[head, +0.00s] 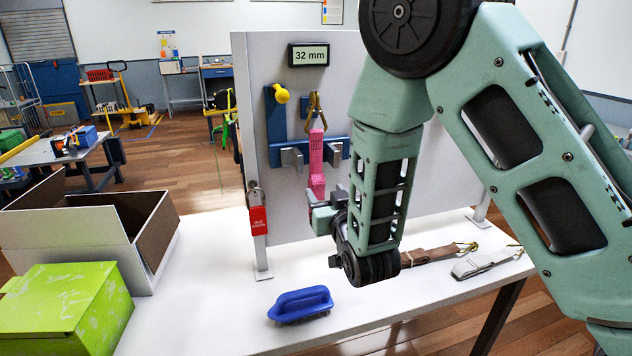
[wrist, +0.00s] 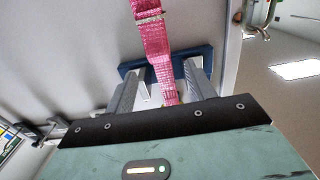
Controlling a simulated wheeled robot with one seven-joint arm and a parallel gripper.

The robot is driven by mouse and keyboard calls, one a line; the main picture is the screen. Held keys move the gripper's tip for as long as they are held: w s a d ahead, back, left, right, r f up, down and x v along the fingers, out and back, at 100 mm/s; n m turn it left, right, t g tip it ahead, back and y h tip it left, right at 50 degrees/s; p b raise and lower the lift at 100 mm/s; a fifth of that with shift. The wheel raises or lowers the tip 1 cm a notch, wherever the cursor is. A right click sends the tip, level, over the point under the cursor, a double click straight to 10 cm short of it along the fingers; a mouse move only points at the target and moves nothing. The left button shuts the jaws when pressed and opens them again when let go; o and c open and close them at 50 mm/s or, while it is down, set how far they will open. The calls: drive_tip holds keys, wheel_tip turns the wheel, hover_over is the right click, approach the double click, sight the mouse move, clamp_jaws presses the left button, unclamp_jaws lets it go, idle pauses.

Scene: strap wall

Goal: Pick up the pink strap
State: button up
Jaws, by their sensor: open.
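The pink strap (head: 317,150) hangs upright from a brass-coloured hook on the grey panel, in front of a blue bar (head: 273,157). In the wrist view the strap (wrist: 156,42) runs down from the top edge, with a metal piece across it, and its lower part lies between my grey fingers. My gripper (head: 326,195) is low at the strap's lower end in the head view. In the wrist view my gripper (wrist: 167,78) is open, one finger either side of the strap with gaps. The strap's lowest end is hidden behind the gripper body.
The grey panel (head: 345,90) stands on a white table and carries a 32 mm display (head: 308,56), a yellow knob (head: 281,94) and a red padlock (head: 257,220). A blue brush (head: 301,304), a brown strap (head: 428,254), a grey strap (head: 482,263) and boxes lie around.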

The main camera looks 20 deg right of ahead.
sight(317, 179)
drive_tip(key=w, duration=0.3)
drive_tip(key=shift+p, duration=0.4)
drive_tip(key=w+p, duration=0.1)
drive_tip(key=w, duration=0.1)
drive_tip(key=w+p, duration=0.2)
drive_tip(key=shift+w+r, duration=0.2)
drive_tip(key=shift+w, duration=0.1)
drive_tip(key=shift+w+f, duration=0.15)
drive_tip(key=shift+w, duration=0.15)
clamp_jaws()
